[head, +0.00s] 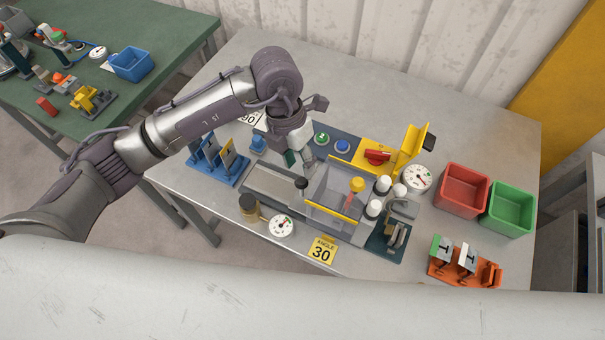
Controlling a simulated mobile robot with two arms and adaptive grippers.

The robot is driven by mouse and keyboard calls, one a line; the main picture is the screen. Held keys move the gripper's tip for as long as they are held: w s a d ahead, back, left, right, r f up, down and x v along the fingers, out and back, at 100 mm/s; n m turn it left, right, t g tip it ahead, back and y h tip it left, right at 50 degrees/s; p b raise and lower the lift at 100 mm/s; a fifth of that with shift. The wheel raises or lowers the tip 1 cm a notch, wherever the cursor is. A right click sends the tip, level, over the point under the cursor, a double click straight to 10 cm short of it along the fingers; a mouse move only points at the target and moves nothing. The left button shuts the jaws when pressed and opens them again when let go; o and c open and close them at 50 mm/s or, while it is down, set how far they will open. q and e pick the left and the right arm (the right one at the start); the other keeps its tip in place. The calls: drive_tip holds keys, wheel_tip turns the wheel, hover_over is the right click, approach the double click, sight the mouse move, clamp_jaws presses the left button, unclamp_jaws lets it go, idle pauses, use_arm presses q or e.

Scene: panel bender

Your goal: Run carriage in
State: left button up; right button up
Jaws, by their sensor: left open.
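The panel bender (378,228) stands on the light table, with a clear guard (332,200) edged in yellow over its middle. A flat grey tray-like section (270,186), which may be the carriage, lies left of the guard. A small black knob (301,183) stands at the right end of this section, close to the guard. My left gripper (300,162) is open and points down just above and behind the black knob. I cannot tell whether it touches the knob. My right gripper is not in view.
Green and blue buttons (342,146), a red switch (377,156) and a raised yellow cover (413,145) sit behind. A blue rack (216,166) stands left. Red (463,190) and green (509,208) bins and an orange rack (463,268) stand right. Dials and an angle card (321,250) surround the bender.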

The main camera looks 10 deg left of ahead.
use_arm(q)
drive_tip(key=shift+w+a+r, duration=0.15)
drive_tip(key=shift+a+r, duration=0.05)
drive_tip(key=shift+r, duration=0.9)
drive_tip(key=shift+w+a+r, duration=0.1)
drive_tip(key=shift+a+r, duration=0.1)
drive_tip(key=shift+r, duration=0.9)
drive_tip(key=shift+s, duration=0.1)
